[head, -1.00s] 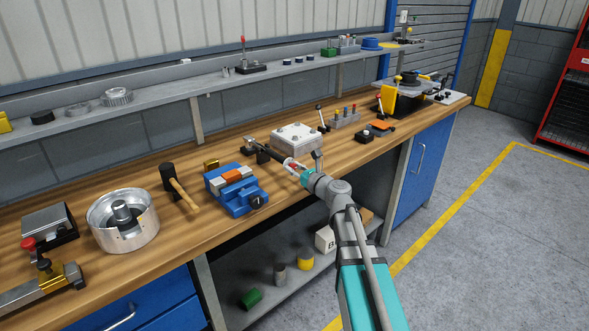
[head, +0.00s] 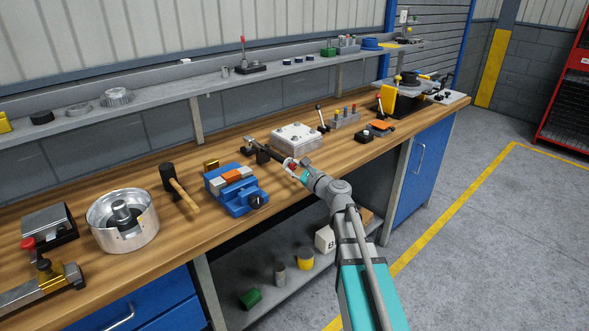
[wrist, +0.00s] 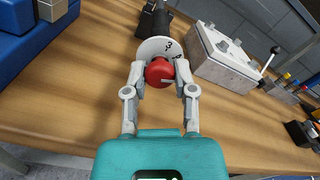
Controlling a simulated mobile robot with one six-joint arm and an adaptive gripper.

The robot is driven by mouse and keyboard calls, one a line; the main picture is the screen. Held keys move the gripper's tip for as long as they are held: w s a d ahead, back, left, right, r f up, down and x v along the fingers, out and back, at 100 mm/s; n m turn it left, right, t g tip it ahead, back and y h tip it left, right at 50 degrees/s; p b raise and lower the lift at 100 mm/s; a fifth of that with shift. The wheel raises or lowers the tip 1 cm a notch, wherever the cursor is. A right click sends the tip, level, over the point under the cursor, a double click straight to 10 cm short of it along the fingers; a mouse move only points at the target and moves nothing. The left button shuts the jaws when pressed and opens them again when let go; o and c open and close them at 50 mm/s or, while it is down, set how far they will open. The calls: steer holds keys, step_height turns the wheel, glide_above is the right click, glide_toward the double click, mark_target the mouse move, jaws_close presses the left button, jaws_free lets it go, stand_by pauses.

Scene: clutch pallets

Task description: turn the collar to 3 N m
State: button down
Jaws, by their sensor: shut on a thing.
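In the wrist view a red round collar (wrist: 159,73) sits in front of a white dial disc (wrist: 152,48) with a black figure 3 near its upper right edge. Another mark near the right finger is too small to read. My gripper (wrist: 160,68) is shut on the red collar, one finger on each side. A dark shaft (wrist: 154,20) runs on behind the disc. In the head view my gripper (head: 295,170) reaches the collar at the near end of the dark tool (head: 263,153) over the bench. The pointer or index line cannot be made out.
A grey metal block with bolts (head: 296,138) stands close behind to the right. A blue vise (head: 238,190) is to the left, with a hammer (head: 178,186) beyond it. Bare bench wood (wrist: 80,90) shows around my gripper.

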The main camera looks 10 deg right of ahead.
steer(key=n, duration=1.4)
stand_by(0.4)
steer(key=shift+c, duration=2.1)
jaws_free()
steer(key=shift+s+d, duration=0.1)
steer(key=v, duration=1.1)
steer(key=shift+s+d, duration=0.15)
steer(key=shift+s, duration=0.2)
